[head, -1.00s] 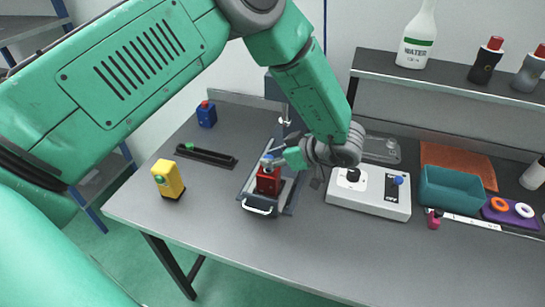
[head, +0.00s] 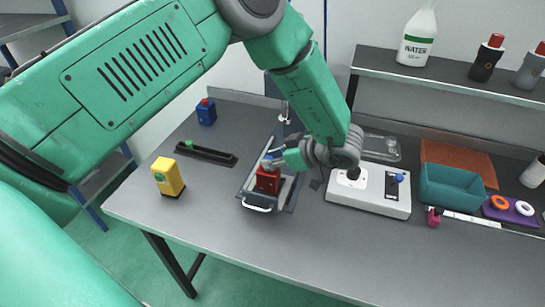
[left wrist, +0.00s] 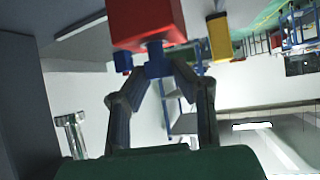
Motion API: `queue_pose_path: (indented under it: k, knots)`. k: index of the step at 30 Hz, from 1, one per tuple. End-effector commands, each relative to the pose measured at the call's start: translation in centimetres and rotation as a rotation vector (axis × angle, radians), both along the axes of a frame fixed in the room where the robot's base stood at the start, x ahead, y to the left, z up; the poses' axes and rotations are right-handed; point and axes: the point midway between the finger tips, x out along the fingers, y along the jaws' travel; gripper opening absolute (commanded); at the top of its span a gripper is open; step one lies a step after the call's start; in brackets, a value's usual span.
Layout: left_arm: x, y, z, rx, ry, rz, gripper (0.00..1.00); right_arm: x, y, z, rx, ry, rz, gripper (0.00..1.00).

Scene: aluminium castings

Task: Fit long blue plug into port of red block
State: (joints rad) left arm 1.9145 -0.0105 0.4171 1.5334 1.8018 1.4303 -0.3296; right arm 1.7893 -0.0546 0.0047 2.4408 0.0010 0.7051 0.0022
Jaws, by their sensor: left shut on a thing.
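The red block (head: 268,181) stands in a grey tray-like fixture with a pale handle in the head view. It also fills the top of the left wrist view (left wrist: 146,22). My left gripper (head: 274,163) reaches in from the right at the block's top and is shut on the blue plug. The plug (left wrist: 155,61) shows between the fingertips in the left wrist view, against the red block's face. The port is hidden, so I cannot tell how deep the plug sits. My right gripper is not in view.
A yellow block (head: 168,176) and a small blue block (head: 206,113) stand to the left, with a black slotted rail (head: 207,154) between. A white control box (head: 369,191) and a teal bin (head: 452,187) stand to the right. The front of the table is clear.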

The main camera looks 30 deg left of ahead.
Motion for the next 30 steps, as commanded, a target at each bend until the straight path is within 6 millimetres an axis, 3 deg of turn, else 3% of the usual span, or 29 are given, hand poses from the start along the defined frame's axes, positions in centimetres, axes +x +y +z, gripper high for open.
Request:
queue_pose_path:
  k: [8,9,10,22,30]
  knots:
    - [0.0,0.0,-0.8,0.000,0.000,0.000,0.13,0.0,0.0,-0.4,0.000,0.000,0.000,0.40]
    - [0.0,0.0,-0.7,0.000,-0.001,0.001,0.35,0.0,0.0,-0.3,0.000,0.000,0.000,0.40]
    - [0.0,0.0,-0.6,0.000,-0.001,0.001,0.46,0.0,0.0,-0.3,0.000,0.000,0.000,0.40]
    - [0.1,-0.4,-0.3,-0.001,-0.001,0.000,0.46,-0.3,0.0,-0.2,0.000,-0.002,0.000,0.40]
    - [0.3,-4.5,2.4,-0.002,-0.003,-0.002,0.46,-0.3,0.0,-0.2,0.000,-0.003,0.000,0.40]
